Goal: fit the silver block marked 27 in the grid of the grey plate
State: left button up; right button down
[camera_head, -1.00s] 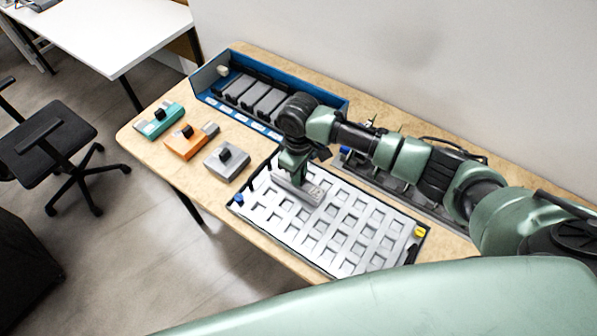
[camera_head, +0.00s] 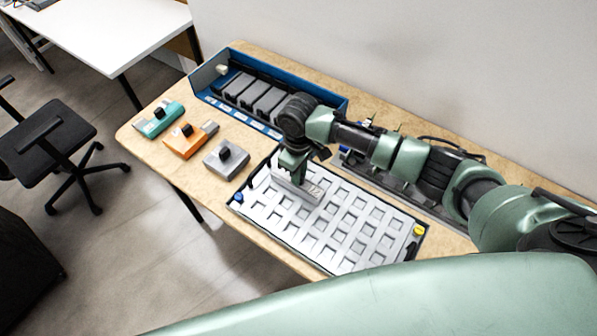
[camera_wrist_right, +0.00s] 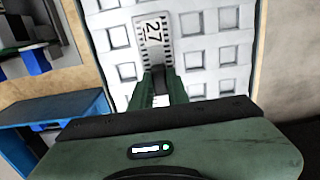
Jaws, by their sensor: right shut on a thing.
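The silver block marked 27 (camera_wrist_right: 152,42) is held between the fingers of my right gripper (camera_wrist_right: 160,88); its number label faces the wrist camera. In the head view, the right gripper (camera_head: 294,166) comes down over the upper left part of the grey plate (camera_head: 318,262), with the block (camera_head: 301,190) below it. The plate, also in the wrist view (camera_wrist_right: 213,73), has a grid of square recesses. The block lies over the grid near its left end; I cannot tell whether it touches the plate or sits in it. My left gripper is not in view.
A blue bin (camera_head: 250,121) with several grey parts stands behind the plate. A teal block (camera_head: 158,121), an orange block (camera_head: 184,143) and a grey block (camera_head: 226,160) with black knobs lie to the left. A dark rack (camera_head: 400,188) lies behind the plate, partly under my right arm.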

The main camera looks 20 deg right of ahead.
jog(key=shift+f, duration=0.15)
jog(key=c, duration=1.3)
grip_release()
jog(key=c, duration=0.3)
jog(key=shift+c, duration=0.2)
jog(key=shift+r+p, duration=0.2)
jog(key=shift+p, duration=0.3)
jog(key=shift+r+p, duration=1.85)
jog(key=shift+p, duration=0.4)
